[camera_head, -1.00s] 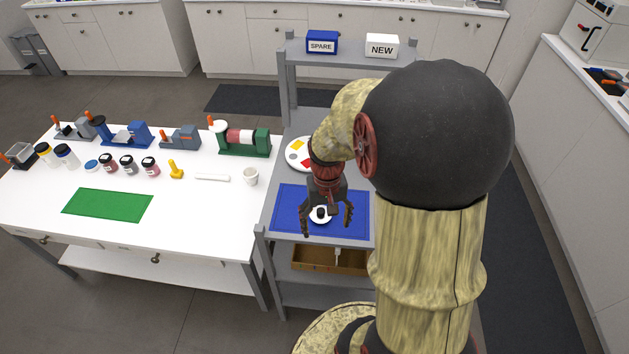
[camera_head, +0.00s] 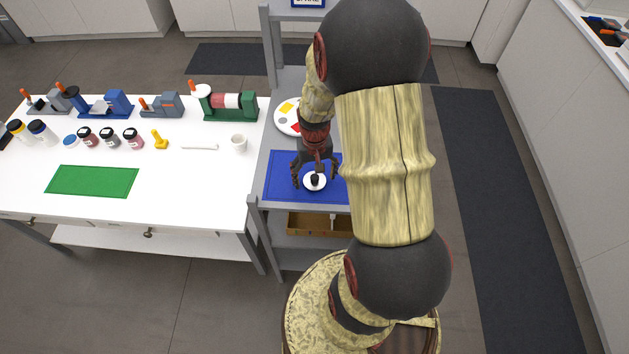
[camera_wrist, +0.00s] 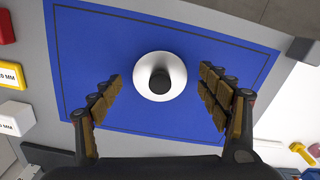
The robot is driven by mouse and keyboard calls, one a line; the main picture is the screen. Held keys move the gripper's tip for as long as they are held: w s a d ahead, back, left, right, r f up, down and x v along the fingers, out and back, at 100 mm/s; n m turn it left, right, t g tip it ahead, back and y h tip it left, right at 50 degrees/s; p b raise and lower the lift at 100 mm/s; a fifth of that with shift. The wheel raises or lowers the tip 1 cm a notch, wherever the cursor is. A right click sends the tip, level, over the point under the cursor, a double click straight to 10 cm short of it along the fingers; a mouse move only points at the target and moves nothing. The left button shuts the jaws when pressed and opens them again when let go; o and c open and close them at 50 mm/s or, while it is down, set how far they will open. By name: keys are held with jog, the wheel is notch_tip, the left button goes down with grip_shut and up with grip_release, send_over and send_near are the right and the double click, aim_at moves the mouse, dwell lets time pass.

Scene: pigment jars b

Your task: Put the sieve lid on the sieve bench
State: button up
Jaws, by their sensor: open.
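A round white lid with a black knob (camera_head: 315,181), which looks like the sieve lid, lies on a blue mat (camera_head: 282,186) on the grey shelf unit. In the wrist view the lid (camera_wrist: 142,75) lies between and a little beyond my open fingers. My gripper (camera_head: 315,178) is over the mat, pointing down, open and empty; it also shows in the wrist view (camera_wrist: 160,95). Its fingers stand on either side of the lid, apart from it. I cannot tell for sure which thing is the sieve bench.
A white table (camera_head: 190,180) on the left bears several tool stands, jars, a yellow stamp-like piece (camera_head: 160,140), a white cup (camera_head: 239,143) and a green mat (camera_head: 92,181). A round plate with coloured pieces (camera_head: 287,117) lies behind the blue mat. Grey shelf posts stand nearby.

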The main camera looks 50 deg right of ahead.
jog(key=shift+f, duration=0.3)
jog(key=shift+c, duration=0.6)
jog(key=c, duration=1.1)
jog(key=shift+c, duration=0.7)
